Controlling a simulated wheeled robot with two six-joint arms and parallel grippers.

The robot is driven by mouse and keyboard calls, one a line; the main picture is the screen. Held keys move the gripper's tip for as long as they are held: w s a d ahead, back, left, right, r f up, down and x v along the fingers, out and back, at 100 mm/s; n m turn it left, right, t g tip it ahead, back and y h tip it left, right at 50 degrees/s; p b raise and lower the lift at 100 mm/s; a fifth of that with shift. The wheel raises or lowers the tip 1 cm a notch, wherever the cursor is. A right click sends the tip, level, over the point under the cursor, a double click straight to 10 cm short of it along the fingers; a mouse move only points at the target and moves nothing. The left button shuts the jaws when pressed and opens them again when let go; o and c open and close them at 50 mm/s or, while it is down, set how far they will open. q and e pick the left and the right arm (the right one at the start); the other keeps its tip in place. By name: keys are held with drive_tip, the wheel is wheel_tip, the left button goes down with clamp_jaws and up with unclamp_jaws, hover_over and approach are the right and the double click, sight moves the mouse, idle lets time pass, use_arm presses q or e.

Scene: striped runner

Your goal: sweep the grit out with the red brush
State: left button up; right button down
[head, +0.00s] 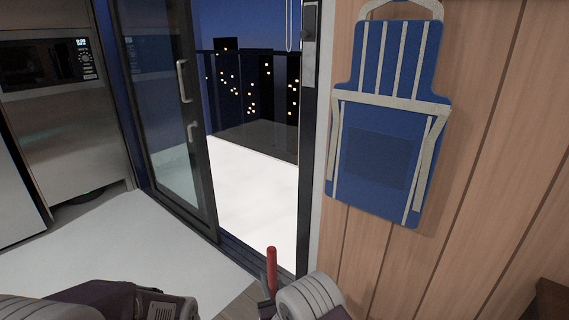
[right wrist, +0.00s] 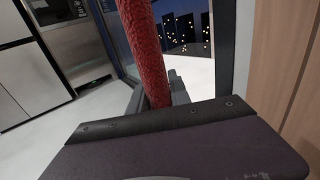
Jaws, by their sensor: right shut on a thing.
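The red brush shows only as its handle (head: 271,262), standing near upright at the bottom centre of the head view. The handle also rises close up in the right wrist view (right wrist: 144,50), with a rough, mottled red surface. My right gripper (head: 268,288) is shut on the handle; its fingers are mostly hidden by the arm and the handle. The brush's bristle end is hidden. My left arm shows at the bottom left of the head view, but its fingertips are out of view. I can make out no grit in either view.
A dark-framed glass door (head: 170,110) stands beside an open doorway with a dark floor track (head: 250,262). Pale floor (head: 150,240) lies left of it. A blue striped apron (head: 375,165) hangs on the wood wall (head: 490,150). Steel appliances (head: 65,120) stand at left.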

drive_tip(key=s+d+r+m+g+h, duration=0.1)
drive_tip(key=s+d+m+g+h, duration=0.2)
drive_tip(key=s+d+m+h, duration=0.65)
drive_tip(key=s+d+r+m+g+h, duration=0.1)
drive_tip(key=s+d+m+g+h, duration=0.35)
drive_tip(key=d+h, duration=0.75)
wheel_tip(320, 180, up, 32)
drive_tip(key=s+d+t+y+p, duration=0.1)
drive_tip(key=d+p, duration=0.1)
drive_tip(key=p, duration=3.7)
drive_tip(key=shift+s+d+r+y, duration=0.15)
drive_tip(key=shift+s+r+y, duration=0.1)
drive_tip(key=shift+s+y, duration=0.15)
